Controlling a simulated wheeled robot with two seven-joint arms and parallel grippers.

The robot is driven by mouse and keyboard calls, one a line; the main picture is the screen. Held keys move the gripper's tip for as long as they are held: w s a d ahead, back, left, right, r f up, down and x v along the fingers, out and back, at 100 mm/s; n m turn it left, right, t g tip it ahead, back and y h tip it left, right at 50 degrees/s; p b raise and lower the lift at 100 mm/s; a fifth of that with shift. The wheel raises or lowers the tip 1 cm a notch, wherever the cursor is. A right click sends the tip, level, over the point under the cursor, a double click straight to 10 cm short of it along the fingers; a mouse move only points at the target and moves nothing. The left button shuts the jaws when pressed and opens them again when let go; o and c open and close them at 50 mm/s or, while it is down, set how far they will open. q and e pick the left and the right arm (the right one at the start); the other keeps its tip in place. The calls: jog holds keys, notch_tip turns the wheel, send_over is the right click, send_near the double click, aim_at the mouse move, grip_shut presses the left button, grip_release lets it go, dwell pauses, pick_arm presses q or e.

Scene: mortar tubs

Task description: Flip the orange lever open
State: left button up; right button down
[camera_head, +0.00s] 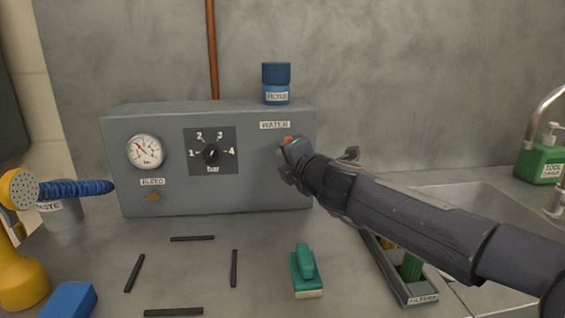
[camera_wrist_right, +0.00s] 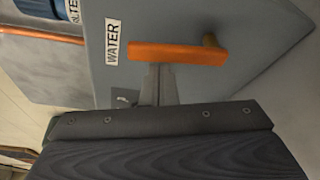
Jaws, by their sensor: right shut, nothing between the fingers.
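The orange lever (camera_wrist_right: 178,54) is a flat bar on the grey box's front face, beside the WATER label (camera_wrist_right: 113,41) in the right wrist view. In the head view only a bit of the lever (camera_head: 288,139) shows, as my right gripper (camera_head: 284,150) hides the rest. My left gripper is not in view.
The grey box (camera_head: 230,190) carries a pressure gauge (camera_head: 145,151), a bar dial (camera_head: 211,152) and a blue filter (camera_head: 276,85) on top. Dark strips and a green brush (camera_head: 305,268) lie on the counter. A filter tray (camera_head: 400,280) lies under my right arm.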

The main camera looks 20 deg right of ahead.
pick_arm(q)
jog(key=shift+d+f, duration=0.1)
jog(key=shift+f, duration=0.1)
pick_arm(e)
jog(key=shift+s+d+r, duration=0.1)
jog(key=shift+d, duration=0.4)
